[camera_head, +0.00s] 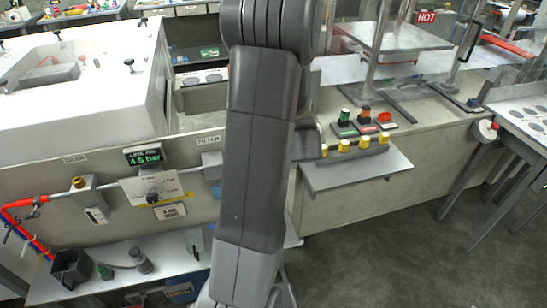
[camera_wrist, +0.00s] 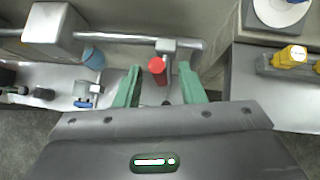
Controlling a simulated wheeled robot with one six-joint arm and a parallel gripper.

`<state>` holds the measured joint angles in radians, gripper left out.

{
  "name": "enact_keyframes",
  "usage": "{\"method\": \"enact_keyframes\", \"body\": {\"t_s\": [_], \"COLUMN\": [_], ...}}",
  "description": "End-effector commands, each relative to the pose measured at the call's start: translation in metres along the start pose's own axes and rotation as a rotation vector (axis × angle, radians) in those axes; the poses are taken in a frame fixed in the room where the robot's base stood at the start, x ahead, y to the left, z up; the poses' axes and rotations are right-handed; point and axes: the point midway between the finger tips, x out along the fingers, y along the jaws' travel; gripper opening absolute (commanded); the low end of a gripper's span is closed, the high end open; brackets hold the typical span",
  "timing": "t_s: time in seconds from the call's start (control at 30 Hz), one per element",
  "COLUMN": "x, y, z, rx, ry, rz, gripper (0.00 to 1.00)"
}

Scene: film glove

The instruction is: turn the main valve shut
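In the wrist view, a red-tipped handle (camera_wrist: 157,66) hangs below a small grey block (camera_wrist: 166,46) on a horizontal metal pipe (camera_wrist: 130,38). It looks like the main valve's lever. My gripper (camera_wrist: 160,68) is open, with one green finger on each side of the red handle and visible gaps on both sides. I cannot tell how deep the handle sits between the fingers. In the head view, my arm hides the gripper and this handle. A pressure display (camera_head: 143,156) there reads 4.5 bar.
A grey box (camera_wrist: 50,22) with a blue cup (camera_wrist: 93,57) sits left of the handle. A selector panel (camera_head: 150,187) is on the bench front. A shelf (camera_head: 357,172) with yellow-topped parts (camera_head: 344,145) juts out at right. The floor (camera_head: 400,240) at right is clear.

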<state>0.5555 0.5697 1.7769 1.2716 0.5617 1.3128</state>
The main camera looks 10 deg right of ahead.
Motion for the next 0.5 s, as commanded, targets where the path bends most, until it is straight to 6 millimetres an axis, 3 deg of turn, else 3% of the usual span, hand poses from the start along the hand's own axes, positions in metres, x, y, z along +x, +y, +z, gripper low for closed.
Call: {"method": "enact_keyframes", "body": {"t_s": [0.5], "x": [-0.094], "y": [-0.001], "z": [0.0], "rx": [0.0], "ry": [-0.001], "rz": [-0.004], "gripper": [0.36]}}
